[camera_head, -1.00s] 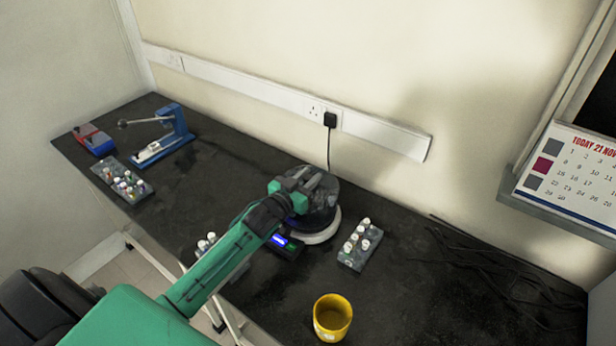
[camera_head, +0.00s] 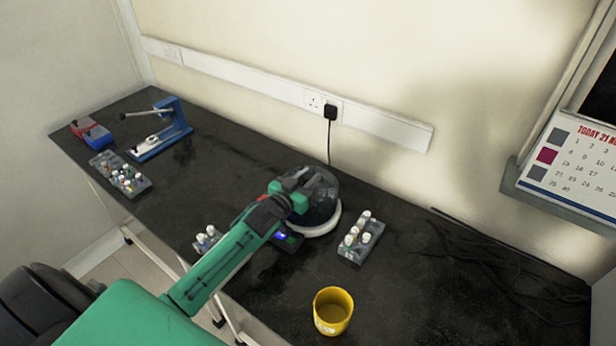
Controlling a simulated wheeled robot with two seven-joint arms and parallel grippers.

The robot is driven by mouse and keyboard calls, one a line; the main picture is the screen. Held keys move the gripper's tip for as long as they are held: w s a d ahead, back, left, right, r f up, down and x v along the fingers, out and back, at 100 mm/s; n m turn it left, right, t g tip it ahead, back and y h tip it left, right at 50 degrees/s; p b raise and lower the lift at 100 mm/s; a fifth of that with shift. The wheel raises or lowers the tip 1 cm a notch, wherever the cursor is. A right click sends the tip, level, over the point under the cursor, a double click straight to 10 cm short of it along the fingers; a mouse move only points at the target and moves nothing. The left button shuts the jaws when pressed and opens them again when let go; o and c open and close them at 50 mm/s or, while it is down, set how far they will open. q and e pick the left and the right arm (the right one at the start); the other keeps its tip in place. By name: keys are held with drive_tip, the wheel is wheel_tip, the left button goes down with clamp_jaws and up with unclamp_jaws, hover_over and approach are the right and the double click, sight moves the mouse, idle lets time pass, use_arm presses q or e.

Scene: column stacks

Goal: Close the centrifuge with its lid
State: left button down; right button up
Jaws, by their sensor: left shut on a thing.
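The centrifuge (camera_head: 318,229) stands on the dark bench near the wall, with a pale round base and a lit blue display at its front left. Its dark translucent domed lid (camera_head: 320,190) sits over the base and looks lowered. My left gripper (camera_head: 296,192) is at the left side of the lid and is shut, seemingly on the lid's edge. The arm hides part of the centrifuge's front left. I cannot tell whether the lid is fully seated. My right gripper is not in view.
A rack of white-capped tubes (camera_head: 352,250) stands right of the centrifuge, another rack (camera_head: 203,243) left of my arm. A yellow cup (camera_head: 332,313) is near the front. A blue press-like device (camera_head: 172,125) stands far left. Loose cables (camera_head: 490,265) lie at right.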

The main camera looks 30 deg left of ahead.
use_arm(q)
drive_tip(key=c, duration=1.1)
unclamp_jaws()
drive_tip(key=shift+o, duration=0.5)
drive_tip(key=shift+f, duration=0.1)
drive_tip(key=o, duration=0.4)
drive_tip(key=shift+r+p, duration=2.95)
drive_tip(key=shift+r, duration=0.15)
drive_tip(key=shift+s+f, duration=0.1)
drive_tip(key=shift+f, duration=0.05)
